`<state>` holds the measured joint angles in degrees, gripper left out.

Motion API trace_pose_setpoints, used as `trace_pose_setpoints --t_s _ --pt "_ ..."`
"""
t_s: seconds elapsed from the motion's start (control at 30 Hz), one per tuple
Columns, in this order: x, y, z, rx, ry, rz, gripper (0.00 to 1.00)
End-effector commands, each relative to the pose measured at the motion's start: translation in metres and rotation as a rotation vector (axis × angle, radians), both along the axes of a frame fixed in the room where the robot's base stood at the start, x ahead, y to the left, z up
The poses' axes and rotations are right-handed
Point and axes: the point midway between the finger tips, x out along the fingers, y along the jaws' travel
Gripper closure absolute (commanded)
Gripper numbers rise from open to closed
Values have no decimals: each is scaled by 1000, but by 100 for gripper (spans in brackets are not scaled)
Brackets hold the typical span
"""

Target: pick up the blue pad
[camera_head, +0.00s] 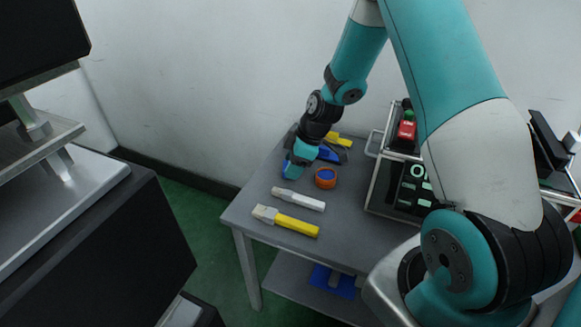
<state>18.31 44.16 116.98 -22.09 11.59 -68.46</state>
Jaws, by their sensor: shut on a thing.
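My gripper (291,172) is at the lower end of my teal arm, low over the back left part of the grey table. It is shut on a small blue thing that looks like the blue pad (288,166), partly hidden by the gripper. I cannot tell whether the pad touches the table. The fingers are too small to see clearly.
An orange ring-shaped thing (326,178) lies right of my gripper. A white-handled brush (300,200) and a yellow-handled brush (287,221) lie in front. Blue-handled (328,154) and yellow (338,139) items lie behind. A framed device (409,185) stands at right.

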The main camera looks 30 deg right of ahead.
Motion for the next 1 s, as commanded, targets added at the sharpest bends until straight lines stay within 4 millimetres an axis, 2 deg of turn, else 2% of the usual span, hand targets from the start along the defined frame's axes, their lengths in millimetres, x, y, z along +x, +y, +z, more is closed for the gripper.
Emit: trace_pose_setpoints --t_s 0.17,0.37,0.8,1.0 --pt "0 0 7 0 -1 0 74" --pt "1 0 34 -1 -3 1 74" --pt "1 0 147 -2 -5 0 74" --pt "0 0 181 0 -2 0 74"
